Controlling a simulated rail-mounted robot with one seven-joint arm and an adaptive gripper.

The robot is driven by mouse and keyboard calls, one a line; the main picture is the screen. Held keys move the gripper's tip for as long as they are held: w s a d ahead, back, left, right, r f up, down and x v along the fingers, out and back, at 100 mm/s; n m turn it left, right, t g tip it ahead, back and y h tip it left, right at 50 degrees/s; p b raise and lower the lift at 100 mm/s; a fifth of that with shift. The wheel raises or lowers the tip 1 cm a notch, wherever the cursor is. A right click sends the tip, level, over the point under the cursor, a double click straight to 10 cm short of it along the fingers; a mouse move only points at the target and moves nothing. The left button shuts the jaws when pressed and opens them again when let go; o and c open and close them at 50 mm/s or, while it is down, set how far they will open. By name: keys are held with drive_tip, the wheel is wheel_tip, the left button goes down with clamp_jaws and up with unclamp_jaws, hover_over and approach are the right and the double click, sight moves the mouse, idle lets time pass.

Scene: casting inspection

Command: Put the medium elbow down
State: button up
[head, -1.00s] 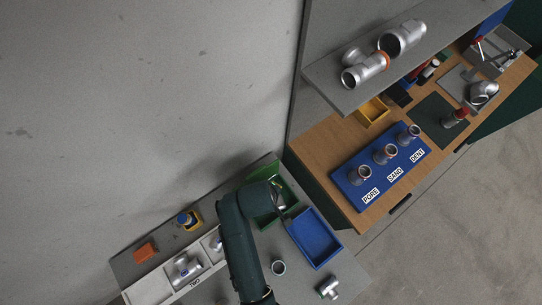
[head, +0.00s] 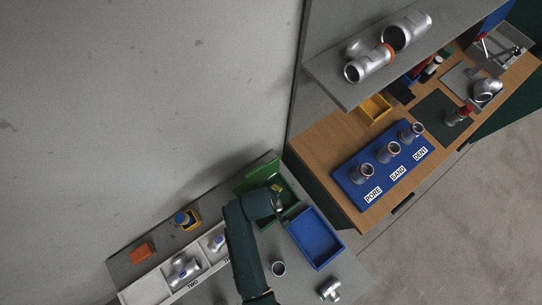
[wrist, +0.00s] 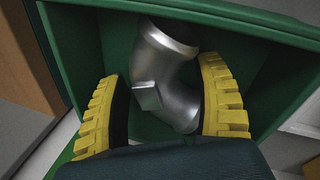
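A grey metal elbow (wrist: 170,80) lies in the green bin (wrist: 95,50) in the wrist view, between the two yellow fingers of my gripper (wrist: 165,100). A gap shows between the left finger and the elbow. The right finger is close beside the elbow's lower end; I cannot tell if they touch. My gripper is open. In the head view my arm's end is over the green bin (head: 248,184) and hides much of its inside. The elbow's size cannot be judged against others here.
A blue bin (head: 316,238) stands right of the green bin. A ring (head: 278,268) and a tee fitting (head: 329,289) lie in front. A white divided tray (head: 152,290) holds fittings at left. A blue board (head: 366,190) with several fittings is on the wooden bench.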

drive_tip(key=p+v, duration=0.2)
drive_tip(key=v, duration=1)
drive_tip(key=shift+r+p, duration=0.2)
drive_tip(key=shift+p, duration=0.2)
